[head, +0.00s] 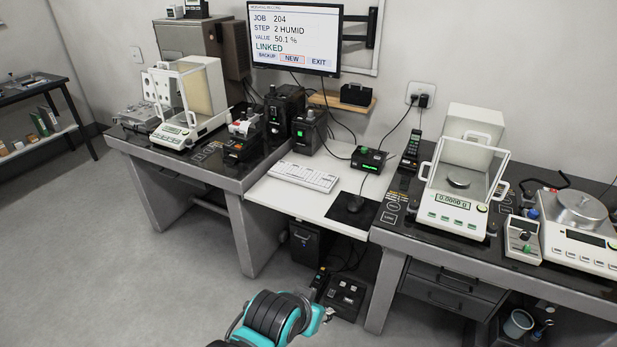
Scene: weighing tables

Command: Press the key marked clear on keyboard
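The white keyboard (304,176) lies flat on the white middle desk, below the monitor. Its keys are too small to read, so I cannot make out the one marked clear. Nothing covers the keyboard and nothing touches it. A teal and black part of my own arm shows at the bottom edge, well below and in front of the desk.
The monitor (295,38) shows job 204, "2 HUMID" and LINKED. Balances (459,205) stand on both side tables. Floor is clear at left.

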